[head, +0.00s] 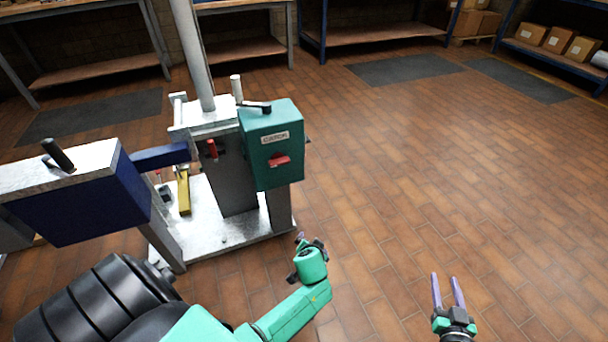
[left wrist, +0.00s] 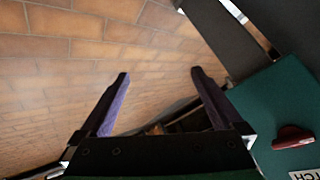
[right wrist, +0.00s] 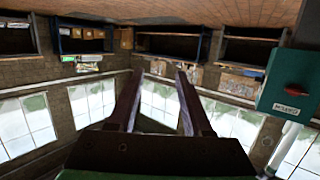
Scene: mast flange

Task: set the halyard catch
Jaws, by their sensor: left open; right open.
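The teal catch box (head: 272,165) with a label reading CATCH is mounted on the mast stand. A red handle (head: 280,160) sticks out of its front, below the label, and a black lever (head: 256,107) lies on top. My left gripper (head: 302,238) is below and in front of the box, apart from it. In the left wrist view the left fingers (left wrist: 160,82) are open and empty, with the red handle (left wrist: 292,138) at the right. My right gripper (head: 448,276) is open and empty over bare floor. Its wrist view shows the box (right wrist: 290,75) at the right edge.
A metal mast (head: 195,55) rises from the stand on a pale base plate (head: 235,235). A blue box with a pale top (head: 80,200) stands at left, with a blue bar towards the stand. A yellow part (head: 183,192) sits between them. Floor at right is clear.

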